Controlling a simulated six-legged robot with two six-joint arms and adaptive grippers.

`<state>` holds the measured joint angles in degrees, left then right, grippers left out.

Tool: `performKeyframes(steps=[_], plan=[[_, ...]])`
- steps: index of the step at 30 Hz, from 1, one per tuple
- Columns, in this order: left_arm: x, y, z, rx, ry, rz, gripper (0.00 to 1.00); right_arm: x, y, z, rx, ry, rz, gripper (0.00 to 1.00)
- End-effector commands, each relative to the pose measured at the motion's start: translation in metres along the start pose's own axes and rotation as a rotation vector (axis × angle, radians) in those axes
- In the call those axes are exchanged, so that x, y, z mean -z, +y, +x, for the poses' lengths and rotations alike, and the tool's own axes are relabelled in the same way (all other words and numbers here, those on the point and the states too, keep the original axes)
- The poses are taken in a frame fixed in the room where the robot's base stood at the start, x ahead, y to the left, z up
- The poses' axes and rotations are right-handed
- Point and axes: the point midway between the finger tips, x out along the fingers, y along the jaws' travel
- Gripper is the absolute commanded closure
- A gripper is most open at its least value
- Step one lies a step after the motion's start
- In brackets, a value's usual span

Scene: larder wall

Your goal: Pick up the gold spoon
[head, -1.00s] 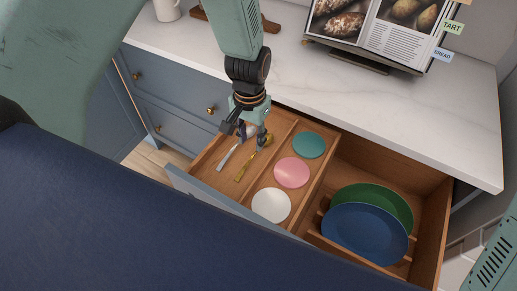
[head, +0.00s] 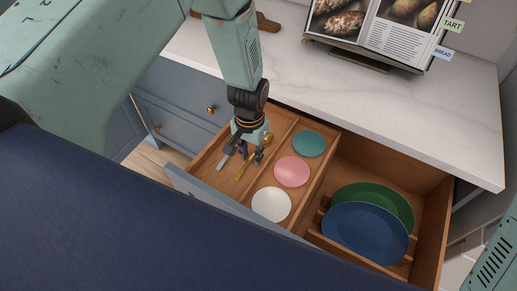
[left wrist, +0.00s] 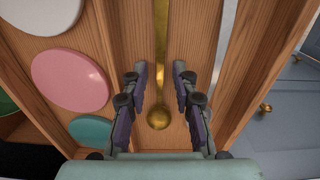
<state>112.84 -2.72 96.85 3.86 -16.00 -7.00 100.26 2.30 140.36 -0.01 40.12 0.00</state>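The gold spoon (head: 239,175) lies in the left compartment of the open drawer, and its bowl shows past my gripper, toward the counter. My left gripper (head: 244,155) points down over the spoon. In the left wrist view, the open fingers (left wrist: 158,95) stand on either side of the spoon (left wrist: 161,45), with a gap to it on both sides. The spoon's round bowl is toward the gripper's base and its handle runs away between the fingertips. I cannot tell how high the fingertips are above the drawer floor. My right gripper is not in view.
A silver utensil (head: 221,164) lies beside the spoon, partly hidden by a finger. Teal (head: 309,144), pink (head: 292,172) and white (head: 271,205) discs fill the neighbouring compartment. Blue (head: 365,233) and green (head: 385,199) plates stand further right. The counter (head: 300,80) overhangs behind.

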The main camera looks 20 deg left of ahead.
Motion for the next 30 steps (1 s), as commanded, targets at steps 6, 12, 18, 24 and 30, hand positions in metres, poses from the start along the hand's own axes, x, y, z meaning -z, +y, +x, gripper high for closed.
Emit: performKeyframes(steps=[6, 12, 18, 24, 30], plan=[[0.000, 0.000, 0.000, 0.000, 0.000, 0.000, 0.94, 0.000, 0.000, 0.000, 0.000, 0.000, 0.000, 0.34], [0.000, 0.000, 0.000, 0.000, 0.000, 0.000, 1.00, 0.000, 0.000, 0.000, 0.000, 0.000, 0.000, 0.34], [0.000, 0.000, 0.000, 0.000, 0.000, -0.001, 1.00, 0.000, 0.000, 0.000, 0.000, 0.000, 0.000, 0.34], [0.000, 0.000, -0.002, 0.000, 0.001, 0.000, 1.00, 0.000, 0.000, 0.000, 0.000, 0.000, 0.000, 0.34], [0.001, 0.000, -0.030, 0.000, 0.005, 0.000, 1.00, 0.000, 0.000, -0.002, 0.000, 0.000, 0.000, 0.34]])
